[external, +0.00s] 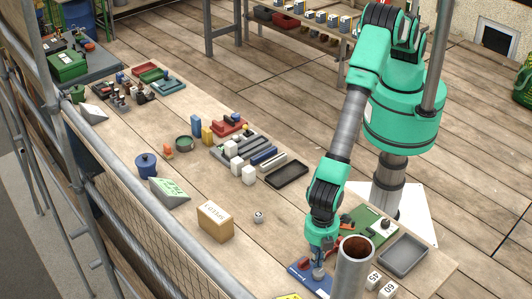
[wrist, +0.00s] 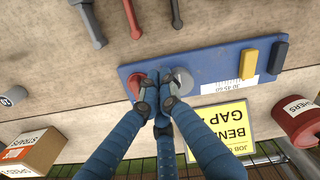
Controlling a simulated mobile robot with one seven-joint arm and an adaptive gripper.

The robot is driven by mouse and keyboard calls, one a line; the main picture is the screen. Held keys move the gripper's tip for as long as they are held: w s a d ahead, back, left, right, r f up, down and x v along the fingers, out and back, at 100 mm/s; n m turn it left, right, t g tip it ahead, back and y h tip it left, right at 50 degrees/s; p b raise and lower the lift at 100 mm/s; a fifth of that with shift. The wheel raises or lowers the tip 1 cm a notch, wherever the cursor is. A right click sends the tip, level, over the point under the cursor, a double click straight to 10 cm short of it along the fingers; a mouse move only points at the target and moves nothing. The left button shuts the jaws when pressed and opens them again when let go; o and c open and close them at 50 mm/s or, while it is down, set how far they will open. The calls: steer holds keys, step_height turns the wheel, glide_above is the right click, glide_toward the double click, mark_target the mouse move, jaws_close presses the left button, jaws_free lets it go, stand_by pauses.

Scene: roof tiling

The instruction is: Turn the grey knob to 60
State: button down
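The grey knob (wrist: 183,80) is a round disc on a blue panel (wrist: 216,62) in the wrist view, its left side hidden by my fingers. A white label (wrist: 226,86) reading 30 45 60 lies to its right. My gripper (wrist: 158,80) is over the panel, its fingertips close together between a red part (wrist: 134,84) and the grey knob. I cannot tell whether they touch or hold the knob. In the external view my gripper (external: 318,268) points down over the blue panel (external: 300,276); the knob cannot be made out there.
A yellow block (wrist: 248,63) and a dark blue bar (wrist: 278,53) stand on the panel's right. A yellow sign (wrist: 222,122) and a red canister (wrist: 298,120) are near the panel. A grey pipe (external: 352,270) stands right of my gripper.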

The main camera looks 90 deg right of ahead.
steer(key=shift+s+a+b, duration=0.15)
steer(key=shift+s+b, duration=0.4)
steer(key=shift+s, duration=0.1)
steer(key=shift+s+a+r+b, duration=0.1)
steer(key=shift+s+b, duration=0.15)
steer(key=shift+b, duration=0.05)
steer(key=shift+s+a+r+b, duration=0.15)
steer(key=shift+s+a+b, duration=0.1)
steer(key=shift+a+b, duration=0.1)
steer(key=shift+a+r, duration=0.2)
stand_by(0.3)
steer(key=shift+s+d, duration=0.1)
steer(key=shift+d, duration=0.15)
steer(key=shift+s+d+f, duration=0.1)
steer(key=shift+d+f, duration=0.05)
steer(key=shift+d, duration=0.05)
steer(key=shift+s+d+f, duration=0.1)
steer(key=shift+d, duration=0.05)
steer(key=shift+d+r+p, duration=0.1)
steer(key=shift+r+p, duration=0.55)
steer(key=shift+r, duration=2.15)
